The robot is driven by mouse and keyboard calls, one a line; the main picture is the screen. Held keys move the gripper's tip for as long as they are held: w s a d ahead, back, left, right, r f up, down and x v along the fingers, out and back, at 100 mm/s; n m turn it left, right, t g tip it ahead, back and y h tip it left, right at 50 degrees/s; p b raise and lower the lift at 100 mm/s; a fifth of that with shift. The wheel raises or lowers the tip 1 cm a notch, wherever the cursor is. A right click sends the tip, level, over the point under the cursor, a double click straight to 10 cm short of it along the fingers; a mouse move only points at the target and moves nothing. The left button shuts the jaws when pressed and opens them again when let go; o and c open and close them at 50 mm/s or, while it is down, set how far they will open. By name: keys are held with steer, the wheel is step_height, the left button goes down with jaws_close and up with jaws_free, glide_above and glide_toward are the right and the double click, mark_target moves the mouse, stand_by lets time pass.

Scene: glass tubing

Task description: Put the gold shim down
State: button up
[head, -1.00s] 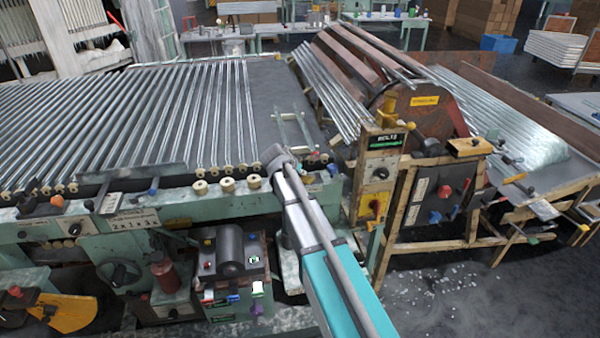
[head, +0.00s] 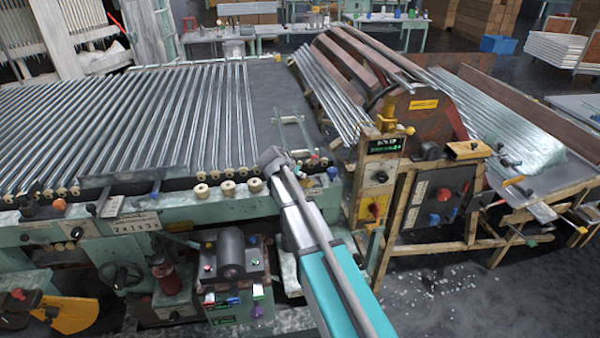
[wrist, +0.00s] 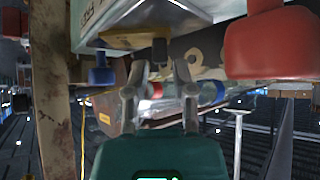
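My gripper (wrist: 160,76) shows in the wrist view with its two grey fingers apart and a gap between the tips. I see nothing clearly held between them. A flat gold-brown piece (wrist: 122,39), which may be the gold shim, lies just beyond and above the fingertips, under a pale box-like panel. I cannot tell whether a finger touches it. A small dark part shows at its lower edge, between the tips. In the head view my arm reaches to the front edge of the tube table, and its end hides the gripper; I cannot make out the shim there.
In the wrist view a blue knob (wrist: 103,70) is close on the left and a large red one (wrist: 268,42) on the right. A wooden-framed control stand (head: 381,172) is close right of my arm.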

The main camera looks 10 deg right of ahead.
steer(key=p+v, duration=0.6)
steer(key=v, duration=0.4)
stand_by(0.7)
steer(key=s+d+f+n+g+y, duration=0.1)
steer(key=s+d+n+g+y, duration=0.1)
steer(key=s, duration=0.6)
steer(key=s+d+f+n+g+y, duration=0.2)
steer(key=s+n, duration=0.2)
steer(key=s, duration=0.4)
steer(key=s+d+f+n+g+y, duration=0.1)
steer(key=s+f+n+g+y, duration=0.1)
steer(key=s, duration=0.6)
steer(key=shift+s+d+f+n, duration=0.25)
steer(key=shift+d+n, duration=0.15)
steer(key=shift+n, duration=0.1)
